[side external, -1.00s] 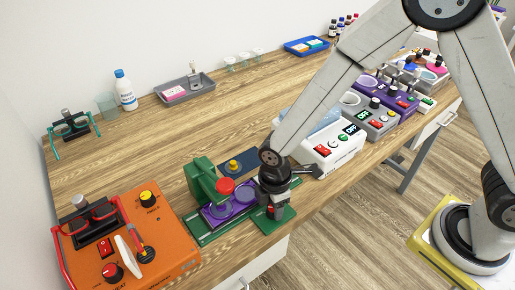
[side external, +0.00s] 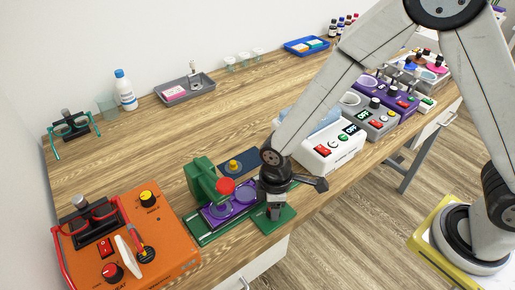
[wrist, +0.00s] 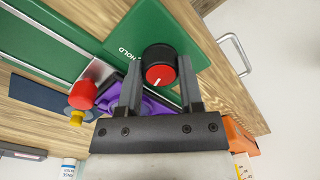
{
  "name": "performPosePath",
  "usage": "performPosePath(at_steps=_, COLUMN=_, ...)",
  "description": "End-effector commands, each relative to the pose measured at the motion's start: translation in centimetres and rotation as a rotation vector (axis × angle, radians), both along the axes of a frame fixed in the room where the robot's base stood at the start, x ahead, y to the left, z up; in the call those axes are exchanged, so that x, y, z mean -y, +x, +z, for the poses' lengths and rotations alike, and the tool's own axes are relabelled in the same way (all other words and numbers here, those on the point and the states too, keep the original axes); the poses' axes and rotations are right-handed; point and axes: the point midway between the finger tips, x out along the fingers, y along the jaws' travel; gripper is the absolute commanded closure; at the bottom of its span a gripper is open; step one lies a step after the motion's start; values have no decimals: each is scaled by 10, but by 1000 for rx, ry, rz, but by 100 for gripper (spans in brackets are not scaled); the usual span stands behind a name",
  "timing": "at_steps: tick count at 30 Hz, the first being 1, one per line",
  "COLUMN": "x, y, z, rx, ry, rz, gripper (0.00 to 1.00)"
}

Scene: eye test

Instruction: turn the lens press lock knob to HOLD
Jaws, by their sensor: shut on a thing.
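The lens press (side external: 206,183) is green, with a red-topped handle and a purple lens plate (side external: 243,191). Its lock knob (wrist: 160,74) has a black rim and a red face, on a green base plate (side external: 284,217). My gripper (wrist: 161,66) is shut on the knob's sides; in the side view my gripper (side external: 275,211) points down and hides the knob. A short white mark shows on the lower part of the red face in the wrist view. The word HOLD (wrist: 127,53) is printed on the plate to the knob's upper left. Any other label is hidden or out of view.
An orange heater box (side external: 170,256) with red glasses stands left of the press. A white box (side external: 331,150) with a red switch stands to the right. A dark blue mat (side external: 232,161) lies behind the press. The bench's front edge is close to the knob.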

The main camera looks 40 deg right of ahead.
Motion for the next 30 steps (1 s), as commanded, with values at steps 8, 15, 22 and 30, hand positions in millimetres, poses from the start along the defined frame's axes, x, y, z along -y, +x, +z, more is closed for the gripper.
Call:
performPosePath(at_steps=8, x=0, y=0, z=1, rx=-1, ry=0, rz=-263, gripper=100)
performPosePath(at_steps=15, x=0, y=-1, z=1, rx=-1, ry=0, rz=-490, gripper=100)
performPosePath(at_steps=22, x=0, y=-1, z=1, rx=1, ry=1, rz=-708, gripper=100)
performPosePath(at_steps=30, x=-1, y=0, z=1, rx=2, ry=1, rz=-949, gripper=100)
